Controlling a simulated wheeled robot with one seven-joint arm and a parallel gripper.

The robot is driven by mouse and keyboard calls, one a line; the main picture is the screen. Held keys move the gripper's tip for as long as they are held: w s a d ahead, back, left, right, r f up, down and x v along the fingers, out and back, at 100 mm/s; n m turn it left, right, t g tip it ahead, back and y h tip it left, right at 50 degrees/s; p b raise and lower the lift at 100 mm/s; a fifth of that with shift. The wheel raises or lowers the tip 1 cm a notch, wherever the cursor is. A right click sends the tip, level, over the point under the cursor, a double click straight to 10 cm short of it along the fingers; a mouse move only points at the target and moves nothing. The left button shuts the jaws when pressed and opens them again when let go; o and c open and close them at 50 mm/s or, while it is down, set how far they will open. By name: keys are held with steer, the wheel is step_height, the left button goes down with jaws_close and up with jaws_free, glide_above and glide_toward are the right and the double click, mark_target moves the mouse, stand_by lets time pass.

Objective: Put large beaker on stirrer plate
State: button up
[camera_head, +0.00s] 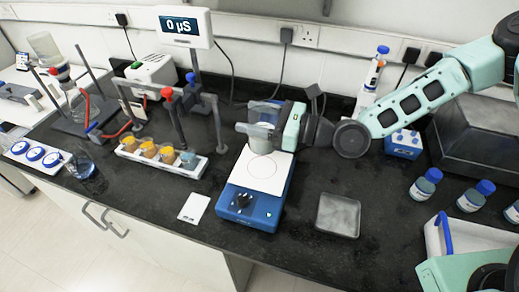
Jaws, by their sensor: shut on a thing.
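The stirrer plate (254,196) is a blue unit with a white square top, near the middle of the black bench. The large beaker (257,139) is clear and stands or hangs over the back part of the white top. I cannot tell whether its base touches the plate. My gripper (276,127) reaches in from the right and is shut on the beaker. It partly hides the beaker, and its far finger is hard to make out.
A rack of small beakers (130,158) stands to the left, beside a stand with clamps. A grey square tray (338,215) and a white card (193,208) lie near the front edge. Blue-capped bottles (426,184) stand at right. A meter screen (184,26) rises behind.

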mark_target(255, 144)
step_height(255, 144, down, 8)
steer(key=shift+r+p, duration=0.2)
steer(key=shift+p, duration=0.9)
steer(key=shift+f, duration=0.35)
steer(key=shift+f+b, duration=0.2)
steer(key=shift+b, duration=0.1)
steer(key=o, duration=1.1)
steer(key=shift+o, duration=0.2)
steer(key=shift+r, duration=0.1)
